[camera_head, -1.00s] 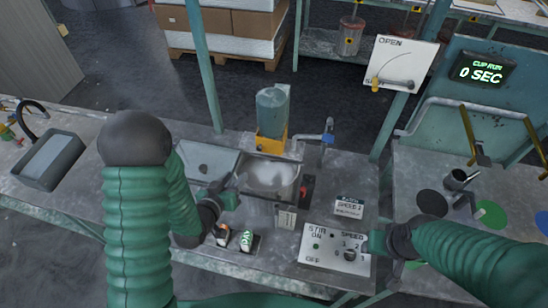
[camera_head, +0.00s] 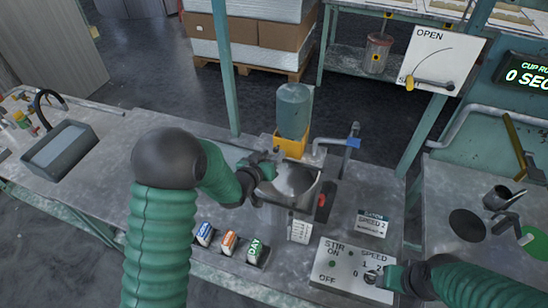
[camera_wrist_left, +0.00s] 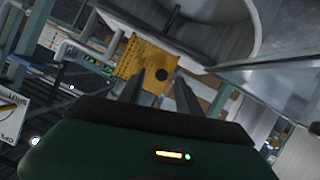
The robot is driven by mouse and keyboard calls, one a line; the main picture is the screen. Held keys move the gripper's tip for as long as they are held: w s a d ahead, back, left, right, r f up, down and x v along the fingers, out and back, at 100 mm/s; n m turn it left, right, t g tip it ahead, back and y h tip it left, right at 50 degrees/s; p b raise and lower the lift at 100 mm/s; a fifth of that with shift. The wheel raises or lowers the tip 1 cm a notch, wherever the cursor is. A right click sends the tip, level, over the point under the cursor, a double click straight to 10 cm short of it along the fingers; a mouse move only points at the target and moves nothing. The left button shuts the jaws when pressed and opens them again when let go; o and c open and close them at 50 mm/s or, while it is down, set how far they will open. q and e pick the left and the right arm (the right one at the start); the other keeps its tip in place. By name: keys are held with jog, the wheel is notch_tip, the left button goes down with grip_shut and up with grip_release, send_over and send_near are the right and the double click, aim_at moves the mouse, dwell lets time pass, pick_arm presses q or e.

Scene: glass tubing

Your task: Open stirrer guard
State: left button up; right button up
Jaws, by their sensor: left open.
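The steel stirrer bowl (camera_head: 290,183) stands on the bench below a yellow block (camera_head: 291,143) and a blue-grey cylinder (camera_head: 294,108). I cannot clearly tell the guard from the bowl's rim. My left gripper (camera_head: 267,167) is at the bowl's upper left edge; contact cannot be told. In the left wrist view, its two fingers (camera_wrist_left: 163,88) are apart and empty, before the yellow block (camera_wrist_left: 143,68) and below a grey rounded vessel (camera_wrist_left: 215,25). My right gripper (camera_head: 384,276) is beside the speed knob (camera_head: 372,276); its jaws are too small to read.
A white OPEN sign (camera_head: 437,60) has its yellow-tipped pointer low at the left. The STIR and SPEED panel (camera_head: 340,280) is at the front edge, with several small labelled blocks (camera_head: 228,241) left of it. A blue-handled tap (camera_head: 352,143) stands right of the bowl.

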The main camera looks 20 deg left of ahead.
pick_arm(q)
jog(key=shift+w+a+f, duration=0.1)
jog(key=shift+w+f, duration=0.1)
jog(key=shift+w, duration=0.25)
jog(key=shift+w+a+f, duration=0.1)
jog(key=shift+w+f, duration=0.05)
jog(key=shift+w, duration=0.3)
jog(key=shift+d, duration=0.1)
grip_shut()
dwell(0.7)
